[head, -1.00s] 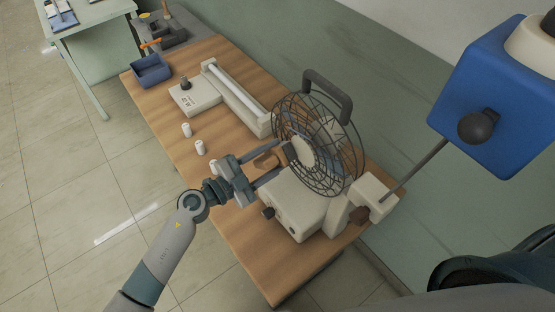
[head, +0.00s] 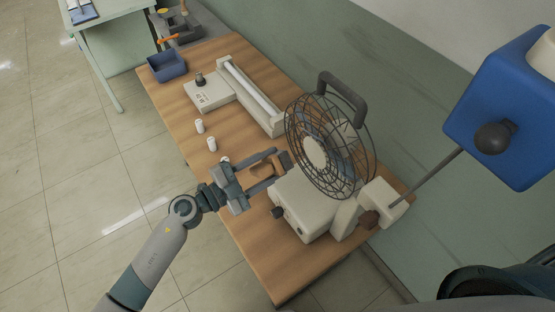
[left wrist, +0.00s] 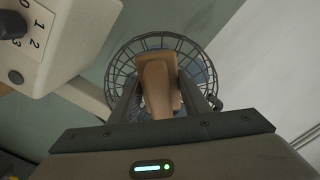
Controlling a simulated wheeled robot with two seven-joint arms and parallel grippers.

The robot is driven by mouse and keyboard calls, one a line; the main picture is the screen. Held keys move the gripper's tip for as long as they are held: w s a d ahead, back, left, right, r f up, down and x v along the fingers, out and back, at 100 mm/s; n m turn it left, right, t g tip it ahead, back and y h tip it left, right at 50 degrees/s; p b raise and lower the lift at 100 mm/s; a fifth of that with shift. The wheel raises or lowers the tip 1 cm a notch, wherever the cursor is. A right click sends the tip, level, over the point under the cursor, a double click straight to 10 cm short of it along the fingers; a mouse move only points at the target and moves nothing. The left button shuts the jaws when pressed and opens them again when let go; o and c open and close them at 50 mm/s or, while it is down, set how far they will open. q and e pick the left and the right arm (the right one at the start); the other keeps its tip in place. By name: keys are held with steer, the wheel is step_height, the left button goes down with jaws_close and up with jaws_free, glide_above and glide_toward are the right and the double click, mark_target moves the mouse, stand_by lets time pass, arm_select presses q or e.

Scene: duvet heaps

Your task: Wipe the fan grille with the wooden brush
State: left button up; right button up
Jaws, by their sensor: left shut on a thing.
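The fan's round wire grille (head: 328,145) stands upright on the wooden table in the head view, with a dark handle on top and a cream base (head: 308,205). My left gripper (head: 278,168) is shut on the wooden brush (head: 263,169), just left of the grille. In the left wrist view the brush (left wrist: 157,88) lies between the two fingers, with the grille (left wrist: 125,68) behind it. I cannot tell whether the brush touches the grille; its bristles are not clear. My right gripper is not in view.
A cream device with a long tube (head: 250,95) lies farther back on the table (head: 235,215). Small white cylinders (head: 211,144) stand near its left edge. A blue bin (head: 167,66) sits at the far corner. A blue box on a rod (head: 500,110) rises at right.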

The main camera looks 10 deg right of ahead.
mark_target(254, 174)
arm_select(q)
steer(key=shift+s+a, duration=0.3)
steer(key=shift+a, duration=0.35)
steer(key=shift+a, duration=0.1)
steer(key=shift+v, duration=1.4)
stand_by(0.4)
